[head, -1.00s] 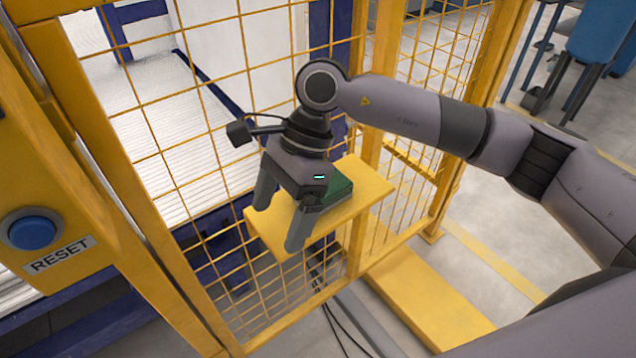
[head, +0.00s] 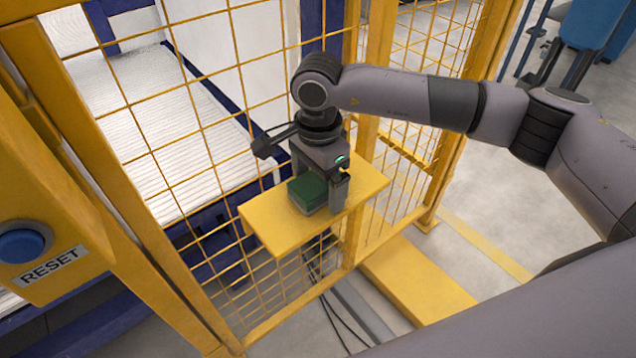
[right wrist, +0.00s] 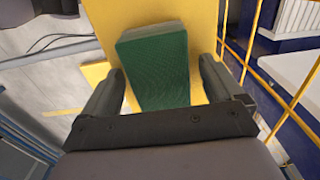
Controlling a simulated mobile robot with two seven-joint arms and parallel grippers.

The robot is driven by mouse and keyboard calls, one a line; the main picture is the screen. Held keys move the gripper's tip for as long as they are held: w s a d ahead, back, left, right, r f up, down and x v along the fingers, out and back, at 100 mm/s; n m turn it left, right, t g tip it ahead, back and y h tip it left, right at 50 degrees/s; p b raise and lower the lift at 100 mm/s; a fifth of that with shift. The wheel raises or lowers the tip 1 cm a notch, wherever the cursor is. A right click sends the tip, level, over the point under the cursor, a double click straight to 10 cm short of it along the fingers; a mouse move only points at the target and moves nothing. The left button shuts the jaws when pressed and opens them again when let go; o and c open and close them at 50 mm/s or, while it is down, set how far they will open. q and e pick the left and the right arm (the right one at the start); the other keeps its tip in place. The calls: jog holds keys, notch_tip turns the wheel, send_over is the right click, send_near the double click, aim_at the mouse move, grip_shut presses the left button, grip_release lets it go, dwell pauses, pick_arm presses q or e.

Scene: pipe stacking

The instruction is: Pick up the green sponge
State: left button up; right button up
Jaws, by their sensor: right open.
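The green sponge (head: 309,193) lies on a yellow shelf (head: 268,223) fixed at the mesh fence in the head view. My right gripper (head: 322,205) points down over the shelf, right at the sponge, and partly hides it. In the right wrist view the sponge (right wrist: 157,68) lies between the two open fingers of my right gripper (right wrist: 160,90), with a gap on each side. The fingers are not closed on it. My left gripper is not in view.
A yellow mesh fence (head: 205,135) stands behind the shelf. A blue button (head: 22,243) with a RESET label is on a yellow post at the left. A yellow floor beam (head: 415,285) and dark cables lie below the shelf.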

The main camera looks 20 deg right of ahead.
aim_at(319, 180)
jog(key=c, duration=1)
jog(key=shift+c, duration=0.2)
notch_tip(319, 180, up, 20)
jog(key=shift+b, duration=0.35)
jog(key=shift+o, duration=0.9)
jog(key=shift+f, duration=0.1)
jog(key=shift+c, duration=0.5)
